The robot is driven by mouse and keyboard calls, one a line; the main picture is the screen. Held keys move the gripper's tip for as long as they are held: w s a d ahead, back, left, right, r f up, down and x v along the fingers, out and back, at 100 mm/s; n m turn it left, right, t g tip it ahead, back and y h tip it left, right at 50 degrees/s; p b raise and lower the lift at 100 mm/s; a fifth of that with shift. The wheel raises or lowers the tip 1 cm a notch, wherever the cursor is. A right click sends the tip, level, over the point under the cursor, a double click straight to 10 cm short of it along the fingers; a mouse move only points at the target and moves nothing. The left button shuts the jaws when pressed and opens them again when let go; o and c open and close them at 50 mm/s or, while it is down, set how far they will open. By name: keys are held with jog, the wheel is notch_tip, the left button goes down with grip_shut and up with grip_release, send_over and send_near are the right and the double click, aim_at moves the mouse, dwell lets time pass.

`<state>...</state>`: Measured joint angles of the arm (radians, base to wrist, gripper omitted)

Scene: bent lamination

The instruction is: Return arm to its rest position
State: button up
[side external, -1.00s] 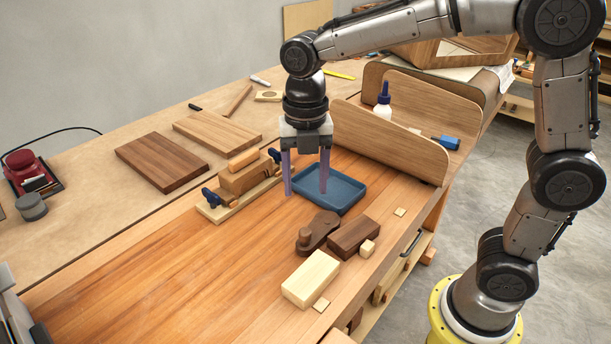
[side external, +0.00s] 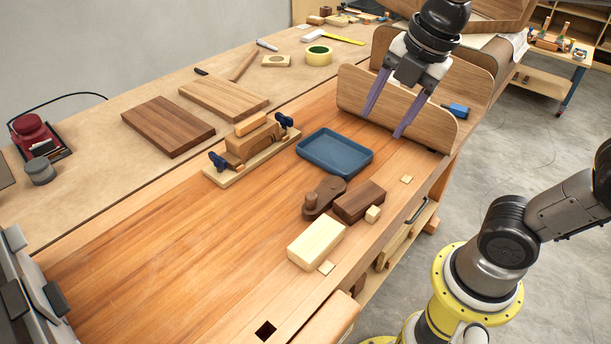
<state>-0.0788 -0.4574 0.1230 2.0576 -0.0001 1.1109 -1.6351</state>
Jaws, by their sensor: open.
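My gripper (side external: 386,117) is open and empty, its two purple fingers apart and pointing down and to the left. It is tilted, above the bench's right part, in front of the curved wooden panels (side external: 365,99). The blue tray (side external: 312,167) lies on the bench to the left of the fingers and looks empty. The clamped wooden lamination (side external: 252,137) sits on its board with blue clamps, left of the tray. The gripper is clear of both.
A dark plane-like tool (side external: 322,196), a dark block (side external: 360,201) and a pale block (side external: 316,241) lie near the bench's front edge. The bench's left front (side external: 170,250) is bare.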

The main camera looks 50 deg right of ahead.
jog(key=s+d+f+m+t, duration=0.1)
jog(key=s+m, duration=0.3)
jog(key=m, duration=0.5)
jog(key=s+d+f+m+t, duration=0.1)
jog(key=s+f+m, duration=0.2)
jog(key=m, duration=0.7)
jog(key=shift+s+f+m, duration=0.3)
jog(key=shift+s+f, duration=0.1)
jog(key=shift+f, duration=0.2)
